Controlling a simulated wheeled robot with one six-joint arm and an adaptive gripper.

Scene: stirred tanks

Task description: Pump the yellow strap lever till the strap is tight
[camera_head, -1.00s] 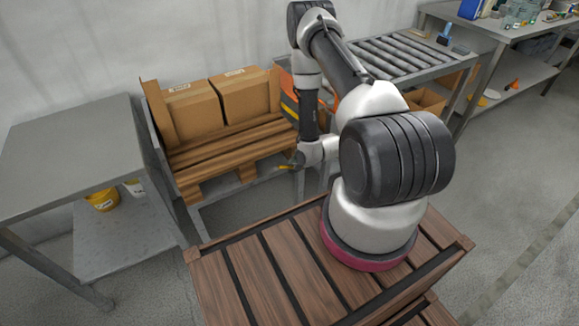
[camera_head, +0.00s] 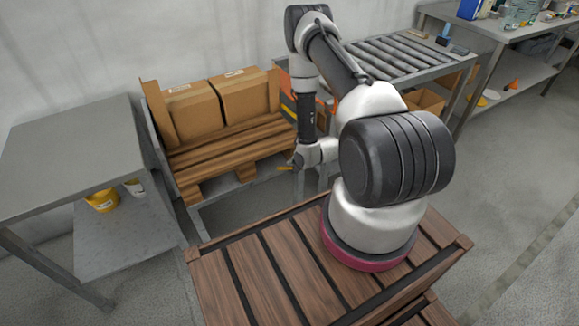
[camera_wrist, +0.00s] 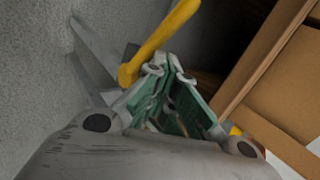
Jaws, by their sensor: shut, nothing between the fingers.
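The yellow strap lever (camera_wrist: 160,38) runs diagonally across the top of the wrist view, just past my gripper's tips. My gripper (camera_wrist: 168,66) is shut, its green-lined fingers converging at the tips with nothing held. The tips are beside the lower part of the lever; whether they touch it I cannot tell. In the head view the lever (camera_head: 284,168) shows as a small yellow piece at the pallet's front right corner, with my gripper (camera_head: 294,162) beside it. The strap itself cannot be made out.
Cardboard boxes (camera_head: 193,107) stand on a wooden pallet (camera_head: 222,150) on a stand by the wall. A grey table (camera_head: 70,150) is at left, with a yellow bucket (camera_head: 103,200) below. A roller conveyor (camera_head: 400,52) lies behind my arm.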

